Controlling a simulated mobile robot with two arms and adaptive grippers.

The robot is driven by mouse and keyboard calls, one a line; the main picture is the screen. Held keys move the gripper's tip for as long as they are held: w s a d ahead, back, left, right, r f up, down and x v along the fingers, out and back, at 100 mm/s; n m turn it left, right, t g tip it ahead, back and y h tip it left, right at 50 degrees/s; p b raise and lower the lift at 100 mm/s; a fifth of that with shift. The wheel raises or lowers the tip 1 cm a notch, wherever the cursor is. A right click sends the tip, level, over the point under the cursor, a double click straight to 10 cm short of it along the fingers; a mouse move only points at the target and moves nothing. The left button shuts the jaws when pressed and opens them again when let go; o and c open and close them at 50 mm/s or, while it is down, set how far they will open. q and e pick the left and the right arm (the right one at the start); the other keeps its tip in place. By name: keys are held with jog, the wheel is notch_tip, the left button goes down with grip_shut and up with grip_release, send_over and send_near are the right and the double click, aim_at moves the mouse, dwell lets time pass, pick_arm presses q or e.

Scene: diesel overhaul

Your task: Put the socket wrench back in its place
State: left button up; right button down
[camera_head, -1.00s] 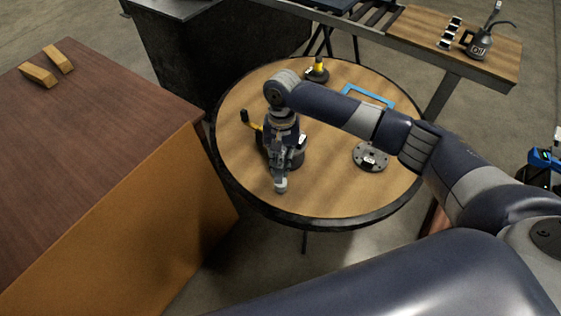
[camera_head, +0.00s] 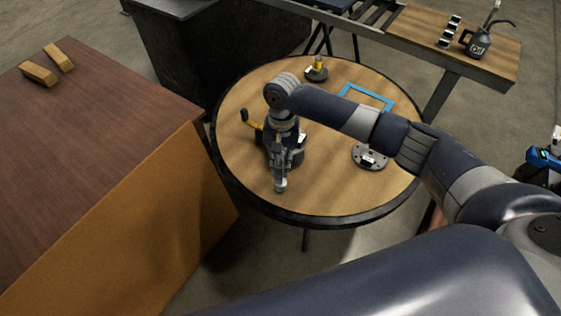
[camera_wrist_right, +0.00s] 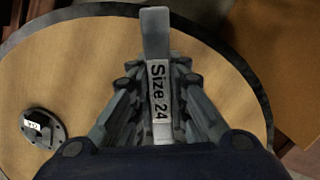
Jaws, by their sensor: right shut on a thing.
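My right gripper (camera_head: 281,172) points down over the front left of the round table and is shut on the grey socket wrench (camera_head: 280,186). In the right wrist view the wrench (camera_wrist_right: 159,75) lies between the fingers (camera_wrist_right: 160,110) and carries a white "Size 24" label. A round dark holder base (camera_head: 369,157) with a small white label stands bare to the right of the gripper; it also shows in the right wrist view (camera_wrist_right: 42,127), its label too small to read surely. My left gripper is out of view.
A dark stand with a yellow part (camera_head: 317,68) is at the table's back. A yellow and black object (camera_head: 254,126) and a dark base (camera_head: 297,157) are partly hidden by my arm. A blue frame (camera_head: 367,92) lies at back right. A brown cabinet (camera_head: 90,120) stands left.

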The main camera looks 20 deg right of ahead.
jog(key=shift+f, duration=0.8)
jog(key=c, duration=0.9)
grip_release()
notch_tip(320, 180, up, 9)
jog(key=p, duration=1)
jog(key=shift+r, duration=0.1)
